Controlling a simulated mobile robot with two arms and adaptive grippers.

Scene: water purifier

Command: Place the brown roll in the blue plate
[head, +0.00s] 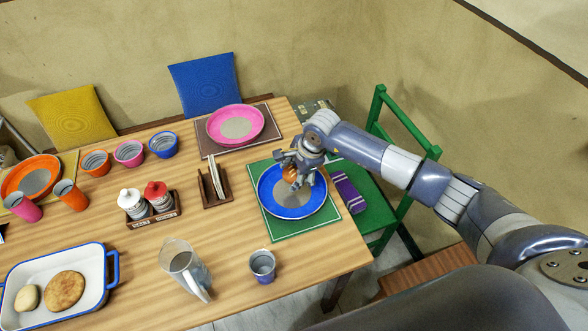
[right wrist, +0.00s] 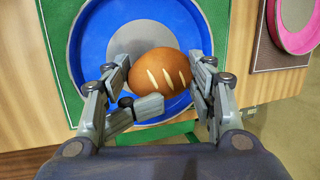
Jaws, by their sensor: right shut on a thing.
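The brown roll (right wrist: 150,72) has pale score marks and sits between the fingers of my right gripper (right wrist: 158,100) in the right wrist view. In the head view the roll (head: 290,173) is partly hidden by my right gripper (head: 295,172), which is over the blue plate. The blue plate (head: 320,203) has a grey centre and lies on a green placemat; it also shows behind the roll in the right wrist view (right wrist: 100,38). I cannot tell whether the roll touches the plate. My left gripper is not in view.
A white tray (head: 112,267) with other bread is at the lower left. A pitcher (head: 187,268) and a blue cup (head: 262,264) stand in front. A napkin holder (head: 213,203) is left of the green placemat (head: 290,227). A pink plate (head: 258,123) is behind; a green chair (head: 378,208) is right.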

